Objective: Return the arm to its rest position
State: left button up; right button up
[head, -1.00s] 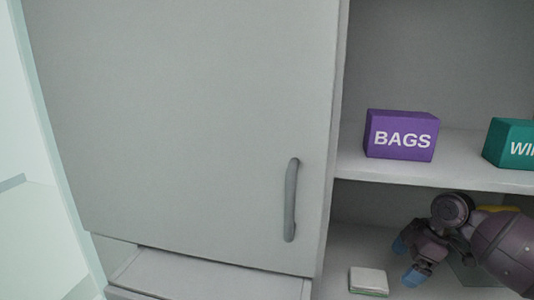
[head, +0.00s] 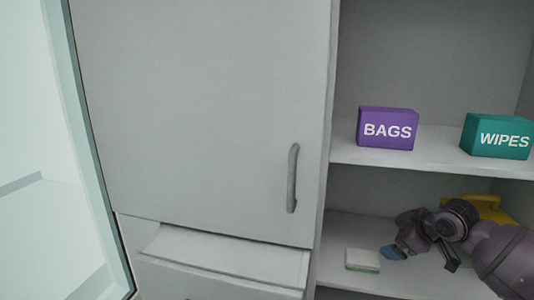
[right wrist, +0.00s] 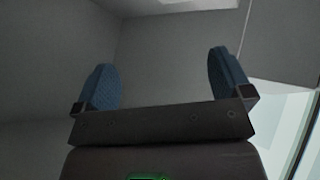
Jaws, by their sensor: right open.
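My right gripper (head: 395,248) comes in from the right in the head view, at the lower shelf, just right of a white sponge-like block and apart from it. In the right wrist view its two blue fingertips (right wrist: 163,82) stand wide apart with nothing between them; grey cabinet walls show behind. My left gripper is not in view.
A white block with a green underside (head: 362,259) lies on the lower shelf (head: 335,275). A yellow object (head: 487,207) is partly behind my right arm. A purple BAGS box (head: 387,129) and a green WIPES box (head: 497,136) stand on the upper shelf. A closed grey door (head: 200,110) has a handle (head: 292,178).

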jog(key=s+a+f+m+t, duration=0.5)
jog(key=s+f, duration=0.3)
jog(key=f, duration=0.3)
jog(key=s+f+m+h, duration=0.1)
jog(key=s+f, duration=0.4)
jog(key=s, duration=0.3)
jog(key=s+f+m+g+h, duration=0.1)
jog(key=s+f+m, duration=0.1)
jog(key=s+f, duration=0.4)
jog(key=s+f+m+h, duration=0.2)
jog(key=s+f, duration=0.3)
jog(key=s, duration=0.7)
jog(key=shift+d+f+g, duration=0.3)
jog(key=shift+f+g, duration=0.05)
jog(key=shift+g, duration=0.05)
